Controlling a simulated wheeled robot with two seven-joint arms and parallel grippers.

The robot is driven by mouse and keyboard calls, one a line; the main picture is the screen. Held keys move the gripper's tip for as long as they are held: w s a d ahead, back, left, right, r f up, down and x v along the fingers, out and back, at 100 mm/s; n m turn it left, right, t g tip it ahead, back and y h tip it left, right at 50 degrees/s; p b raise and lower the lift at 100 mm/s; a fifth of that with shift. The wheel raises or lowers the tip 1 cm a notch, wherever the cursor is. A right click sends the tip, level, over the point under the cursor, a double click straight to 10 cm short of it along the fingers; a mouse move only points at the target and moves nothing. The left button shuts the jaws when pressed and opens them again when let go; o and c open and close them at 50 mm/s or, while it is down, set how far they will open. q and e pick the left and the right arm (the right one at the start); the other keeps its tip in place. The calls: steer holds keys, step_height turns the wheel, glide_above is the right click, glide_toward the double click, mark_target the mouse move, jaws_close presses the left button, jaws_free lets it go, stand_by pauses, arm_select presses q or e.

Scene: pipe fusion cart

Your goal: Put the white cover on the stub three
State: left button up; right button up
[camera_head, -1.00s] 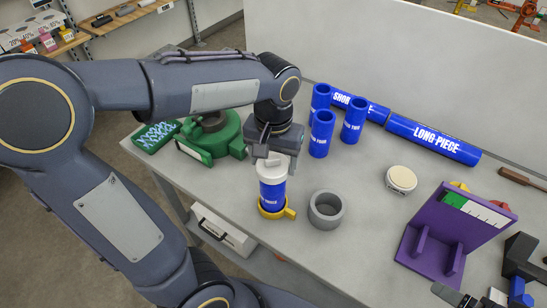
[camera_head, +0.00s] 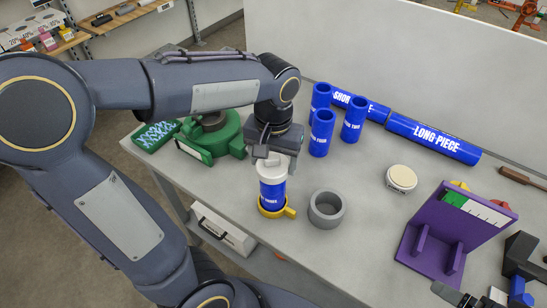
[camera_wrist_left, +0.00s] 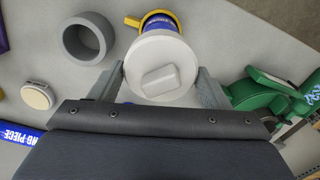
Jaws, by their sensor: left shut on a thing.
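A blue stub (camera_head: 272,194) stands upright in a yellow ring holder with a handle (camera_head: 291,212); its small white lettering is too small to read with certainty. The white cover (camera_head: 272,169) is at the top of this stub. In the left wrist view the white cover (camera_wrist_left: 160,62) is a round disc with a raised grip block, and it hides most of the stub. My left gripper (camera_head: 270,157) points down from above and is shut on the white cover. In the left wrist view its fingers (camera_wrist_left: 161,80) lie on both sides of the cover.
Several blue pipes (camera_head: 322,133) stand behind, with a long piece (camera_head: 434,139) lying at the back. A grey ring (camera_head: 326,209) is close right of the yellow holder. A cream-topped disc (camera_head: 401,178), purple bracket (camera_head: 426,222) and green tool (camera_head: 222,137) are farther off.

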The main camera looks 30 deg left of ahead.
arm_select(q)
steer(key=shift+f+b, duration=1)
steer(key=shift+f, duration=0.45)
steer(key=o, duration=1)
steer(key=shift+o, duration=0.2)
step_height(320, 180, up, 8)
steer(key=shift+f, duration=0.1)
steer(key=s+d+f+t+h, duration=0.1)
steer(key=s+f+t+h, duration=0.2)
steer(key=s, duration=0.9)
step_height(320, 180, down, 3)
steer(key=t, duration=0.2)
steer(key=shift+f+t+h, duration=0.15)
steer(key=shift+t+h, duration=0.15)
steer(key=shift+h, duration=0.1)
